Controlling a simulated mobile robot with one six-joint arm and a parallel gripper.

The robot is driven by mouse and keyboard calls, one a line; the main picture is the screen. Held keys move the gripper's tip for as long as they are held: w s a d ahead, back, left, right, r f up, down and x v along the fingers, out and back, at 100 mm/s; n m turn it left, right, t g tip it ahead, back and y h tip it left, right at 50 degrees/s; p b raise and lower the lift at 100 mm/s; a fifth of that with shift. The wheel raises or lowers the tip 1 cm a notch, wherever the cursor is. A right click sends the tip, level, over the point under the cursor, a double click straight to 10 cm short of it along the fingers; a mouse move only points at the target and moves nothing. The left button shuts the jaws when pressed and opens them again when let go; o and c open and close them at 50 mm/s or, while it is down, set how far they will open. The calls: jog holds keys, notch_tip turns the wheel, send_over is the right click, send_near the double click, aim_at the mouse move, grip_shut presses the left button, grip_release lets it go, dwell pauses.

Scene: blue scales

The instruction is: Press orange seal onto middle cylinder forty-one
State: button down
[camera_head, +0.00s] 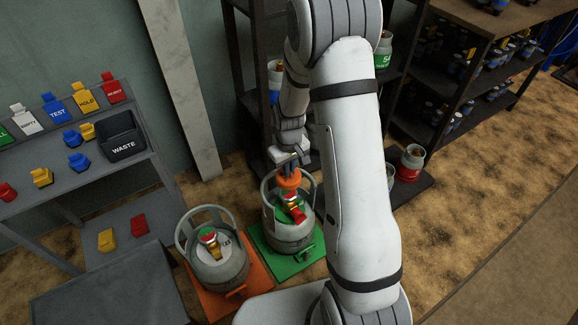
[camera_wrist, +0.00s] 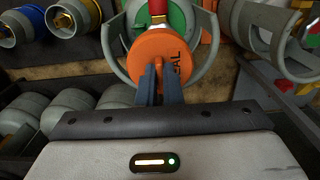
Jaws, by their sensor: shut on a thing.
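My gripper (camera_head: 290,163) is shut on the orange seal (camera_head: 288,180), a round cap with a small upright tab. In the wrist view the seal (camera_wrist: 152,57) is held between the dark fingers (camera_wrist: 160,88). It is at the collar of the grey cylinder (camera_head: 292,234) on the green platform (camera_head: 262,251), beside its red and yellow valve. I cannot tell whether the seal touches the valve. In the wrist view the seal partly hides the valve (camera_wrist: 158,8) and the collar. No number forty-one is readable.
Another grey cylinder (camera_head: 222,270) stands on an orange platform (camera_head: 257,275) to the left. A shelf at left holds coloured seals and a black WASTE bin (camera_head: 122,140). Dark racks stand behind.

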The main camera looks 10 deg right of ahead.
jog(key=b, duration=0.3)
send_over(289, 193)
jog(key=shift+f, duration=3)
jog(key=shift+f+b, duration=1.05)
jog(key=shift+f, duration=0.6)
jog(key=c, duration=1.5)
grip_release()
jog(key=shift+r, duration=0.1)
notch_tip(289, 193, up, 8)
jog(key=p, duration=0.4)
jog(key=shift+r, duration=0.15)
jog(key=s+r+m+t+p, duration=0.1)
jog(key=s+r+p, duration=0.5)
jog(key=r, duration=1)
jog(key=s+r+m+p, duration=0.1)
jog(key=s+r+p, duration=0.1)
jog(key=r+p, duration=1.15)
jog(key=shift+m+t, duration=0.8)
jog(key=s+p+v, duration=0.2)
jog(key=p+v, duration=0.2)
jog(key=v, duration=0.5)
jog(key=s+f+p+v, duration=0.1)
jog(key=p+v, duration=0.3)
jog(key=v, duration=0.6)
jog(key=s+p+v, duration=0.3)
jog(key=p+v, duration=0.1)
jog(key=v, duration=0.5)
jog(key=shift+s+d, duration=0.15)
jog(key=shift+s, duration=0.2)
